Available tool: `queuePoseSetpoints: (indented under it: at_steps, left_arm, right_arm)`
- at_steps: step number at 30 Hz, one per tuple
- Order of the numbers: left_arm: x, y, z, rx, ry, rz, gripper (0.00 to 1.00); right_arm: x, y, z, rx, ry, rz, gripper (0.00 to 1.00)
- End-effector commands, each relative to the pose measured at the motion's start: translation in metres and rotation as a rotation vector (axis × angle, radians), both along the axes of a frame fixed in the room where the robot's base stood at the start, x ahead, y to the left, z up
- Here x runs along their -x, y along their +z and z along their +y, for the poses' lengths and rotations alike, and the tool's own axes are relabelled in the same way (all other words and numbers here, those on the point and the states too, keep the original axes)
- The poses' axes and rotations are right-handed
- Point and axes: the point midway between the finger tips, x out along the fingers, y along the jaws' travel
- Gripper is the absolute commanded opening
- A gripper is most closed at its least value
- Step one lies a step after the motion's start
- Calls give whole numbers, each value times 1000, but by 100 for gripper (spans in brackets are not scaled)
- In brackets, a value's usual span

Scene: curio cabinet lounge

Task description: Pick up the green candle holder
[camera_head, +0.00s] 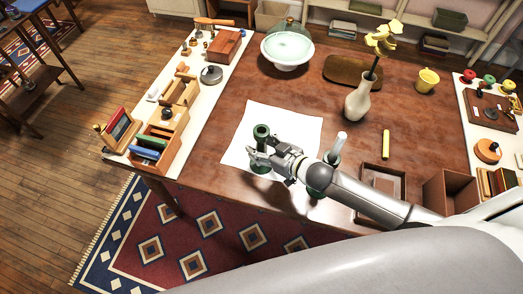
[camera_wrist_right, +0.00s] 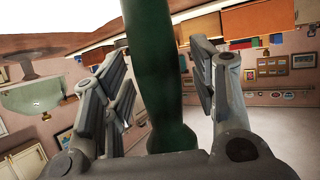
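The green candle holder (camera_head: 262,132) stands upright on a white sheet on the table, with its base partly hidden by my right gripper. My right gripper (camera_head: 261,156) reaches in from the right at the holder's side. In the right wrist view, the dark green stem of the candle holder (camera_wrist_right: 157,85) rises between the two fingers of the gripper (camera_wrist_right: 160,95). The fingers are apart, with a visible gap on the right side of the stem. My left gripper is not in view.
A white candle-like piece (camera_head: 337,148) and a dark green object (camera_head: 317,191) are partly hidden by my right arm. A white vase (camera_head: 359,102) with yellow flowers, a yellow stick (camera_head: 386,144) and wooden boxes (camera_head: 448,189) are to the right. The sheet's left part (camera_head: 236,152) is clear.

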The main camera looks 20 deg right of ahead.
Motion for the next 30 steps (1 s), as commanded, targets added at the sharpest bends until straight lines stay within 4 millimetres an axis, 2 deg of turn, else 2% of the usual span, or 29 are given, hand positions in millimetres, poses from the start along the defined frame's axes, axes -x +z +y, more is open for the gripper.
queuePoseSetpoints:
  at_steps: [2,11,23,30]
  left_arm:
    - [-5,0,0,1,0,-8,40]
    - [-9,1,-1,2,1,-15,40]
    - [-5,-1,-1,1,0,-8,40]
    - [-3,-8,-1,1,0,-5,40]
  right_arm:
    - [0,0,0,0,0,0,39]
    - [0,0,0,0,0,0,0]
    - [-1,5,0,-2,1,-5,0]
    - [-1,28,0,-1,2,-9,0]
